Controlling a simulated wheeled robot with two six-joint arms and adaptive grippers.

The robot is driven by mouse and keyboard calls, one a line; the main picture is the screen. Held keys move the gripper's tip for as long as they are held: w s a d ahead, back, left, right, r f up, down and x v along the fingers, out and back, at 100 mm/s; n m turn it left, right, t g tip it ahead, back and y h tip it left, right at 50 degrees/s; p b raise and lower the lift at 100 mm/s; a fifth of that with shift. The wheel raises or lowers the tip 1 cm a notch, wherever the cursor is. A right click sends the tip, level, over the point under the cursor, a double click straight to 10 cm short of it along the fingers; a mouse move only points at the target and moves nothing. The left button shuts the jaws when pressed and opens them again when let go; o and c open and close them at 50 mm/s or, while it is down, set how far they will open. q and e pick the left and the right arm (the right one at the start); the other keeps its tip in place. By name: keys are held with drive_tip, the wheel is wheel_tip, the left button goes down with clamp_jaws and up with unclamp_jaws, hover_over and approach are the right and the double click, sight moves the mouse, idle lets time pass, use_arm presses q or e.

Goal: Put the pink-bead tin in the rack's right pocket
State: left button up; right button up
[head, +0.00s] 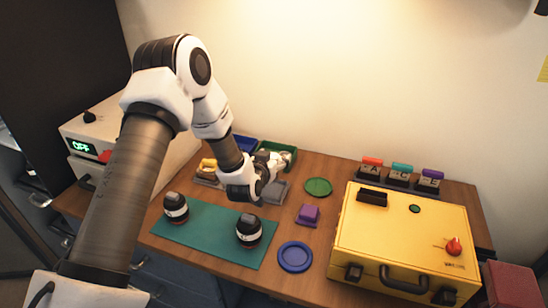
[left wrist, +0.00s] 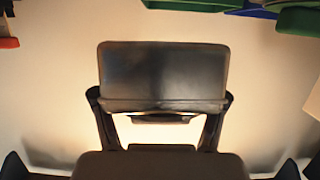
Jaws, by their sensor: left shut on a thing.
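My left gripper (head: 275,163) reaches over the back of the table in the head view. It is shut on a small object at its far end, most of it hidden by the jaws. I cannot make out any pink beads, so I cannot tell that it is the pink-bead tin. A grey rack (head: 275,192) shows below the gripper, partly covered by my arm. A yellow item (head: 207,165) sits at its left. My right gripper is not in view.
A green bin (head: 288,149) and blue bin (head: 243,143) stand behind the gripper. A purple block (head: 308,214), a blue dish (head: 295,257) and a yellow case (head: 400,235) are to the right.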

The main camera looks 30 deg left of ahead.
use_arm(q)
drive_tip(key=shift+f, duration=0.5)
drive_tip(key=shift+s+d, duration=0.1)
drive_tip(key=shift+s, duration=0.2)
drive_tip(key=shift+f+b, duration=1.4)
drive_tip(key=shift+f, duration=0.3)
drive_tip(key=o, duration=1.3)
drive_tip(key=shift+r, duration=0.1)
